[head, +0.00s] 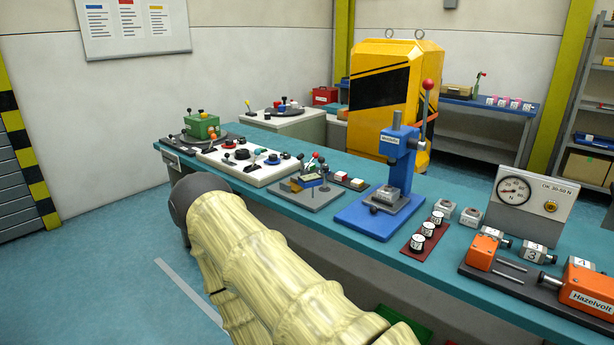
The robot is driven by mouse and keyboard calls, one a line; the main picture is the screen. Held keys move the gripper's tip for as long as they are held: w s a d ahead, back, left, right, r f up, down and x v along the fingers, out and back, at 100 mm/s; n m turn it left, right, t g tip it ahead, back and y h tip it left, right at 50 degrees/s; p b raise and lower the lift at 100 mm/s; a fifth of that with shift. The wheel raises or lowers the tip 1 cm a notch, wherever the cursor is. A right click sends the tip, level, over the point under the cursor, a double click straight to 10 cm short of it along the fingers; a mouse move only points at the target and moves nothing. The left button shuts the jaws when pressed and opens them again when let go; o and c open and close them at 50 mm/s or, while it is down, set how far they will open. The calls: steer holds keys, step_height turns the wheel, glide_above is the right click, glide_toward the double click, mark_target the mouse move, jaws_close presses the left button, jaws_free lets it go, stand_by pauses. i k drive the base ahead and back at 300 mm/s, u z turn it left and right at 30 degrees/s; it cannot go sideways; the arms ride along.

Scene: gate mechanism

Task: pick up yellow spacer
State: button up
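A small yellow piece (312,177) shows on the gate mechanism, whose grey base plate (318,201) lies on the teal bench. The yellow piece is close to small blue and dark parts; it is too small to tell for sure that it is the spacer, or how it sits. My arm, in a pale ribbed sleeve, crosses the foreground and ends at a dark rounded joint left of the mechanism. My gripper is not visible, so its place relative to the yellow piece cannot be seen.
On the teal bench (452,270), a white panel (250,170) with knobs stands left of the mechanism. A blue press (393,150) with a tall lever stands right of it. Farther right are a red strip with several round parts, a gauge box (530,205) and an orange fixture (590,289).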

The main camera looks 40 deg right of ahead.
mark_target(357, 183)
steer(key=z, duration=0.05)
steer(key=i, duration=2.9)
steer(key=z, duration=2.7)
